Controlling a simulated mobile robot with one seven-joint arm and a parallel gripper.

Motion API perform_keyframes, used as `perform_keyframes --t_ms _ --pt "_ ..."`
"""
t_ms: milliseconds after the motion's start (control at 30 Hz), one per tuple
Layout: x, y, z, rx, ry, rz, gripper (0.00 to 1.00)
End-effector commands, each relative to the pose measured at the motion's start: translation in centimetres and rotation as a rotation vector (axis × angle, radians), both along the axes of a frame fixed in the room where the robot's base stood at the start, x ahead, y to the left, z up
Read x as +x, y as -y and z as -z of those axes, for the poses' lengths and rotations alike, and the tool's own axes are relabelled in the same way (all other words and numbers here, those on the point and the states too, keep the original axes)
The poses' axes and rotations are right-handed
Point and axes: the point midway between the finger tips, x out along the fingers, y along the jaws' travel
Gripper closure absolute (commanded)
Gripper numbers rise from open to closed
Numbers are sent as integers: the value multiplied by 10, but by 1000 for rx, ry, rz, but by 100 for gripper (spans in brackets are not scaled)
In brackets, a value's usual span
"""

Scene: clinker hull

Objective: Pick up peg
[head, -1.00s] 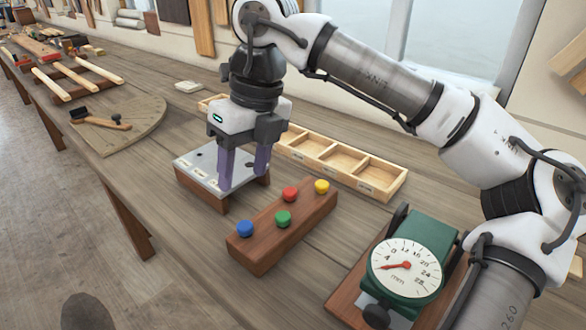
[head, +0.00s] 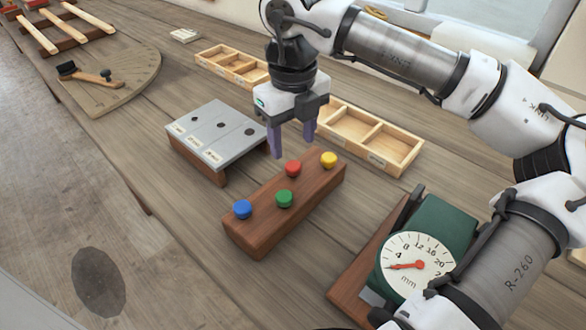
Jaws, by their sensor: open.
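A dark wooden block (head: 262,235) on the bench holds upright pegs with coloured heads: a blue peg (head: 242,209), a green peg (head: 284,199), a red peg (head: 293,168) and a yellow peg (head: 329,159). Only the heads show; their shafts are hidden in the block. My gripper (head: 292,146) is open and points down with its two purple fingers. It is behind and above the block's far edge, near the red peg. Nothing shows between the fingers.
A grey plate with holes on a wooden stand (head: 215,133) is left of the gripper. A compartmented wooden tray (head: 375,140) lies behind. A green dial gauge (head: 440,235) stands at right, close to my arm. A protractor board (head: 110,80) lies at far left.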

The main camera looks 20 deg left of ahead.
Motion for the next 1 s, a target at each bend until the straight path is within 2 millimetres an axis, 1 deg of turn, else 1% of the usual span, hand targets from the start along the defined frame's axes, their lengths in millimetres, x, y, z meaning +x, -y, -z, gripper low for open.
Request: perform_keyframes --t_ms 167,333,433,533,700,733,767,1000 --pt "-2 1 12 -1 -3 -2 47" --pt "-5 2 39 0 -4 -2 47" --pt "-5 2 50 1 -3 -1 47" --pt "-5 2 55 1 -2 -1 47" --pt "-5 2 55 1 -1 -1 47" --pt "-5 2 55 1 -1 -1 48" --pt "-5 2 55 1 -1 -1 52" --pt "-5 2 55 1 -1 -1 84"
